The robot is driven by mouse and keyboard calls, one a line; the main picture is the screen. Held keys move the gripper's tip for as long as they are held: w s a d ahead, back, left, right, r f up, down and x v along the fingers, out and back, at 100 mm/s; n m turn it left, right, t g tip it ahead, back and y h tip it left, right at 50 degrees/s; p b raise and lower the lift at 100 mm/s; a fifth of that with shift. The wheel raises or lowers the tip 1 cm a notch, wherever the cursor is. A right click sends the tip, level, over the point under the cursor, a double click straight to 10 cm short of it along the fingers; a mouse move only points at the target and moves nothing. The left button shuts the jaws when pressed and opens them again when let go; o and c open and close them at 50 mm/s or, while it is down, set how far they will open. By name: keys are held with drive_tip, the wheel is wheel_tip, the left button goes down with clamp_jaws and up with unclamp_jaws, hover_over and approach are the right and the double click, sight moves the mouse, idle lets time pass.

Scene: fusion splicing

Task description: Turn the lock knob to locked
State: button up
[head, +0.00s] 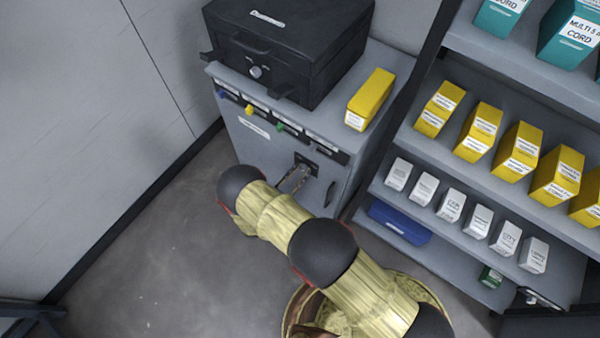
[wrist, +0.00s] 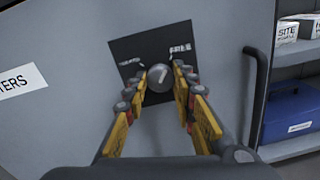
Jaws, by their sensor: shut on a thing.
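The lock knob (wrist: 160,78) is a round grey knob with a pale pointer line, on a dark square plate (wrist: 128,50) on the grey cabinet door. The plate has a small label at its upper left and another at its upper right. The pointer leans toward the upper side; I cannot read the labels clearly. My gripper (wrist: 160,90) has its yellow-and-grey fingers on both sides of the knob and is shut on it. In the head view my gripper (head: 296,176) reaches the plate on the cabinet front (head: 262,150), and the knob is hidden there.
A black case (head: 285,50) and a yellow box (head: 371,100) stand on the cabinet. The door handle (wrist: 258,95) is right of the knob. Shelves with yellow boxes (head: 478,130), white boxes (head: 451,206) and a blue case (head: 400,221) stand at the right. Floor at left is clear.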

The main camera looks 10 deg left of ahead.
drive_tip(key=n+b, duration=0.1)
drive_tip(key=n, duration=0.3)
drive_tip(key=n+b, duration=0.1)
drive_tip(key=n, duration=0.8)
drive_tip(key=shift+f+n+t, duration=0.1)
drive_tip(key=shift+n+t, duration=0.2)
drive_tip(key=shift+n+y, duration=0.3)
drive_tip(key=shift+n, duration=1.3)
drive_tip(key=o, duration=1.1)
drive_tip(key=shift+o, duration=0.3)
drive_tip(key=v, duration=1.2)
